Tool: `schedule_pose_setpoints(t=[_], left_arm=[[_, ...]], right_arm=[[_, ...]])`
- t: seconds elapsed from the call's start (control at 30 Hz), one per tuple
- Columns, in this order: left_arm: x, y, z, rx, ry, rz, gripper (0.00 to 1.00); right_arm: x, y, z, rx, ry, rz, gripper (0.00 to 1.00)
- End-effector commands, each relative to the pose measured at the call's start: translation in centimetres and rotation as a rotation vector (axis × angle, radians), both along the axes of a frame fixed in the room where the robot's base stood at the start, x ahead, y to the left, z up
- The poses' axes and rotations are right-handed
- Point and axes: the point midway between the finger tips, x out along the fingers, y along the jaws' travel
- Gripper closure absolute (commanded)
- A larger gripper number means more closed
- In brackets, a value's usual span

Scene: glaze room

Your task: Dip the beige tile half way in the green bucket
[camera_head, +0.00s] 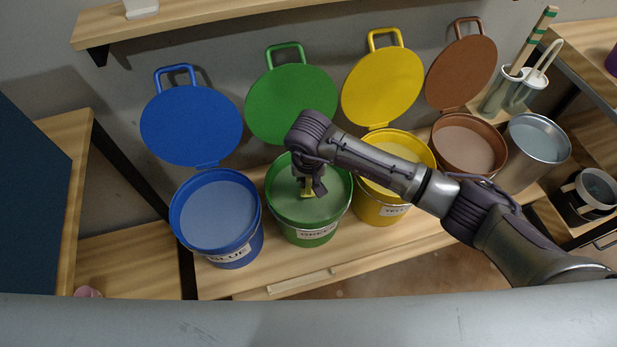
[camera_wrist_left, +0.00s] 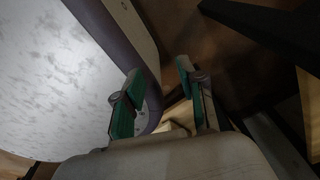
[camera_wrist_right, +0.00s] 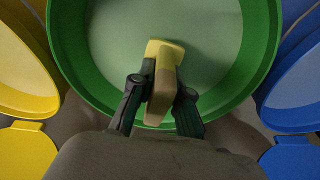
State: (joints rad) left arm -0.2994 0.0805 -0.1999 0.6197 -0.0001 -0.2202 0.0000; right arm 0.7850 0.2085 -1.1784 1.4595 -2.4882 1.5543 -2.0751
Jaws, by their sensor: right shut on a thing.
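The green bucket (camera_head: 288,229) stands in the row of buckets with its lid (camera_head: 290,103) swung open behind it, and pale green glaze fills it. My right gripper (camera_head: 309,186) is over its opening, fingers pointing down, shut on the beige tile (camera_wrist_right: 163,88). In the right wrist view the tile is tan near the fingers and yellow at its far end (camera_wrist_right: 165,47). My left gripper (camera_wrist_left: 160,88) is open and empty, away from the buckets.
The blue bucket (camera_head: 252,248) stands to the left, and the yellow bucket (camera_head: 368,210) and brown bucket (camera_head: 490,172) to the right, all open. A grey metal bucket (camera_head: 521,172) stands farther right. A wooden shelf (camera_head: 190,17) hangs above.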

Motion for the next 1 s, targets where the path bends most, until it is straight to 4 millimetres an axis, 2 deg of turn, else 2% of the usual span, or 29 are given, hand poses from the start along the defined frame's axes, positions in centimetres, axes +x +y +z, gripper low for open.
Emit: schedule_pose_setpoints(t=[0.4, 0.73, 1.0], left_arm=[[-0.3, 0.0, -0.5, 0.0, 0.003, 0.001, 0.6], [0.0, 0.2, -3.2, 0.003, 0.0, 0.0, 0.6], [2.1, -0.3, -3.7, -0.001, -0.013, 0.003, 0.6]], right_arm=[[0.0, 0.0, -0.4, 0.0, -0.001, 0.0, 1.0], [0.1, 0.0, -3.2, 0.0, -0.002, 0.0, 1.0], [0.0, 0.0, -4.6, 0.0, 0.0, 0.0, 1.0]])
